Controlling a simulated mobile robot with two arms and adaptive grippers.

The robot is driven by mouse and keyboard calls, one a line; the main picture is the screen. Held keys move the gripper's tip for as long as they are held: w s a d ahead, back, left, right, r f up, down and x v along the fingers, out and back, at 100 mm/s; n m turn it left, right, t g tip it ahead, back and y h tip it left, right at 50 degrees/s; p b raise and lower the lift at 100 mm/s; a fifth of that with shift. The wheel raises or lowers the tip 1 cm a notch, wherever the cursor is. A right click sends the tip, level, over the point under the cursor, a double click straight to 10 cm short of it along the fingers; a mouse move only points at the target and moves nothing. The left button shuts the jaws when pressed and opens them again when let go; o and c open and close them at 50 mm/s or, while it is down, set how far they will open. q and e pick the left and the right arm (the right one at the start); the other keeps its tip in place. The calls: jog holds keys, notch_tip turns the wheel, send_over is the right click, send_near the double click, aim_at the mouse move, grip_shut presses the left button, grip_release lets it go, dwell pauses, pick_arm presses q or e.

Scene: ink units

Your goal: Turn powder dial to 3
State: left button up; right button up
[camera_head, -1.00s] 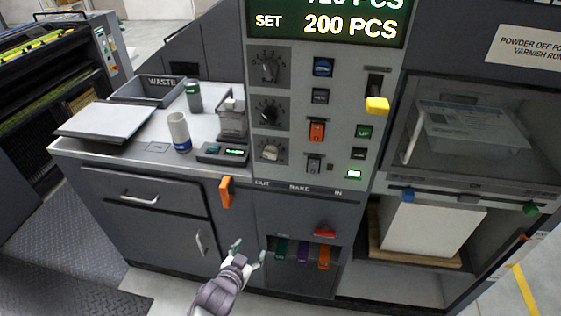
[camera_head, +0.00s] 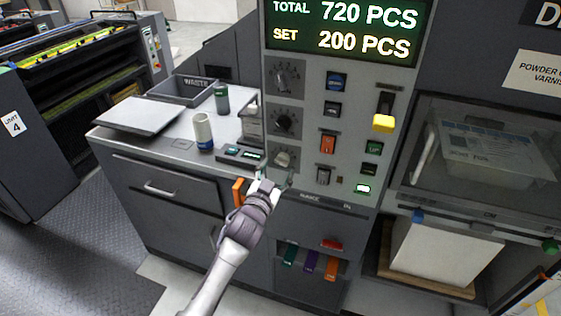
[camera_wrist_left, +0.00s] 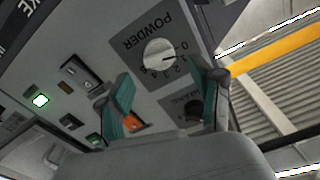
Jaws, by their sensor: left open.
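The powder dial (camera_wrist_left: 159,54) is a pale round knob on a dark plate marked POWDER, upside down in the left wrist view, with numbers beside it. I cannot tell which number it points at. In the head view it is the lowest of three knobs (camera_head: 283,158) on the grey panel. My left gripper (camera_head: 272,178) is just below it, partly covering its plate. In the left wrist view my left gripper (camera_wrist_left: 163,75) is open and empty, its teal-padded fingers apart on either side of the dial's lower part, apparently not touching it. My right gripper is not in view.
Another dark knob (camera_wrist_left: 194,110) lies close by in the wrist view. An orange rocker switch (camera_head: 328,143) and other buttons are right of the dials. A small counter box (camera_head: 240,153) and a white cup (camera_head: 203,131) stand on the worktop. An orange handle (camera_head: 238,193) is beside my wrist.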

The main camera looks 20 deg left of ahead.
aim_at(281, 162)
pick_arm(q)
jog(key=shift+w, duration=1.6)
jog(key=c, duration=1.1)
jog(key=shift+c, duration=0.2)
